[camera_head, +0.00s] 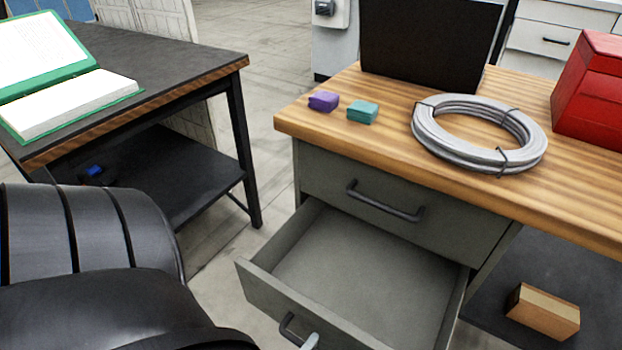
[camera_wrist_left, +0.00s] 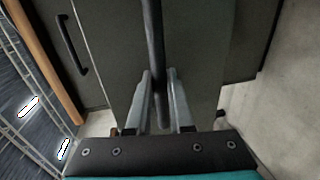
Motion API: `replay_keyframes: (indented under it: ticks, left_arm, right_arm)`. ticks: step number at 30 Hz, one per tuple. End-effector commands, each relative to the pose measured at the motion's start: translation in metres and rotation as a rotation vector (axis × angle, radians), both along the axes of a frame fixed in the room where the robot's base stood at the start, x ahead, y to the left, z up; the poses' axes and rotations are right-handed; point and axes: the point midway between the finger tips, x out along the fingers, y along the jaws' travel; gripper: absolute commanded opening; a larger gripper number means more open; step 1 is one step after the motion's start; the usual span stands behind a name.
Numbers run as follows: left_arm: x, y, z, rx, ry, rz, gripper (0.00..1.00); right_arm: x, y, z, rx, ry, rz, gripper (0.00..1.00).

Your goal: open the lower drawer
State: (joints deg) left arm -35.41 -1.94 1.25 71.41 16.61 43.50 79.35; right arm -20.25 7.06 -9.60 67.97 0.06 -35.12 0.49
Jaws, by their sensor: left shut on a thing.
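The lower drawer (camera_head: 365,270) of the grey cabinet is pulled well out, and its empty inside shows. Its dark bar handle (camera_head: 287,325) is at the bottom edge of the head view, partly cut off. In the left wrist view the handle (camera_wrist_left: 155,40) runs between the two fingers of my left gripper (camera_wrist_left: 162,98), which is shut on it. Only a fingertip of that gripper shows in the head view, beside the handle. The upper drawer (camera_head: 340,190) is closed. My right gripper is not in view.
On the wooden top (camera_head: 370,142) are a purple block (camera_head: 324,101), a teal block (camera_head: 362,111), a cable coil (camera_head: 480,130), a dark panel (camera_head: 425,45) and a red box (camera_head: 590,95). A dark table (camera_head: 150,60) with a green book stands left. A cardboard box (camera_head: 543,312) sits low right.

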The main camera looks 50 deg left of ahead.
Motion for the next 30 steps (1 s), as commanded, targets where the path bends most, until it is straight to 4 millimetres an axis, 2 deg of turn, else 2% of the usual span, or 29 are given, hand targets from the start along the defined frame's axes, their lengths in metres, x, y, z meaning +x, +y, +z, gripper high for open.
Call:
replay_keyframes:
  ticks: [5,6,13,30]
  left_arm:
    - [-0.0002,-0.0001,-0.0001,0.001,0.000,-0.001,0.00]
    - [-0.0001,-0.0001,-0.0001,0.001,0.000,-0.001,0.24]
    - [0.0001,-0.0001,-0.0001,0.001,0.001,-0.001,0.50]
    - [0.0024,-0.0024,0.0018,0.000,0.001,-0.001,0.50]
  right_arm:
    - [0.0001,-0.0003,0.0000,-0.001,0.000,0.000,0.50]
    - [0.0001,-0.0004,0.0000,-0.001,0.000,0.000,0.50]
    - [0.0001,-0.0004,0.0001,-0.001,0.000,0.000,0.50]
    - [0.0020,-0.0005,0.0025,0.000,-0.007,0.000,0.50]
